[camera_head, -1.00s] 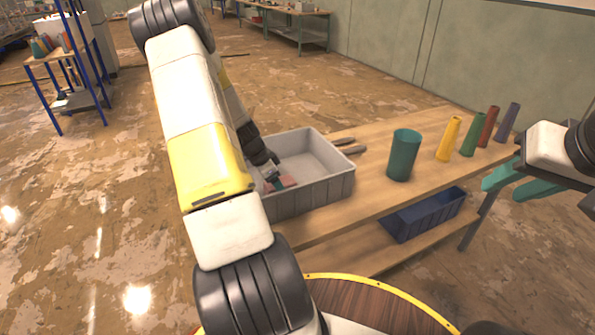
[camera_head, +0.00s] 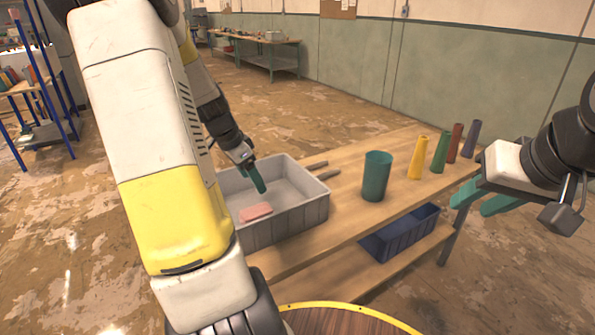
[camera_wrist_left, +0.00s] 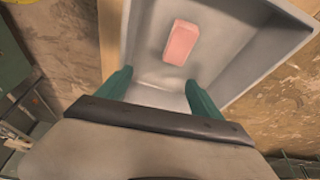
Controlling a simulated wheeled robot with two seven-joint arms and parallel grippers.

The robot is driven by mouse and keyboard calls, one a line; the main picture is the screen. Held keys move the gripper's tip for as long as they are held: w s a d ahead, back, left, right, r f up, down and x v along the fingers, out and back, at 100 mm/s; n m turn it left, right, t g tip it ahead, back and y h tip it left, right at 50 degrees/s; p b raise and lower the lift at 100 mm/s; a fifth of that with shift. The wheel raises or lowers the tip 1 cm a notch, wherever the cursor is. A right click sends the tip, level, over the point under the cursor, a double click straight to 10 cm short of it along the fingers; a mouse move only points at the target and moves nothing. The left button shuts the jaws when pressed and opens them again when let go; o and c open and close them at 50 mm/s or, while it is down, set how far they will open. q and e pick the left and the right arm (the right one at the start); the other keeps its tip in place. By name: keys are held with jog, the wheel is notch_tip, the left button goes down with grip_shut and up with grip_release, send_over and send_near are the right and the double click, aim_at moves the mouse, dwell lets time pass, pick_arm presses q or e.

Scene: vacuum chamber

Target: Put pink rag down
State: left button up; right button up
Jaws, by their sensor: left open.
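The pink rag (camera_head: 256,212) is a small flat block lying on the floor of the grey bin (camera_head: 312,212), near its left front corner. In the left wrist view the rag (camera_wrist_left: 181,43) lies inside the bin (camera_wrist_left: 262,62), ahead of the fingers and apart from them. My left gripper (camera_head: 258,180) is over the bin; its green fingers (camera_wrist_left: 160,90) are spread, with nothing between them. My right gripper (camera_head: 474,202) hangs past the right end of the table, its green fingers apart and empty.
The wooden table (camera_head: 345,222) holds a teal cup (camera_head: 376,177) and several coloured cones, including a yellow one (camera_head: 417,158). A blue bin (camera_head: 400,234) stands on the lower shelf. Bare tabletop lies between bin and cup.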

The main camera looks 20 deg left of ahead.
pick_arm(q)
jog(key=s+d+r+n+t, duration=0.1)
jog(key=s+d+r, duration=0.2)
jog(key=d+r, duration=0.3)
jog(key=s+d+r+n, duration=0.1)
jog(key=s+d+r, duration=0.2)
jog(key=d+r, duration=0.25)
jog(key=s+d+r+n+t, duration=0.1)
jog(key=s+d+r+n, duration=0.1)
jog(key=s+d, duration=0.2)
jog(key=s+d+r+n+t, duration=0.1)
jog(key=s+d, duration=0.3)
jog(key=s, duration=0.4)
jog(key=shift+d+r+n, duration=0.2)
jog(key=shift+r+n, duration=0.6)
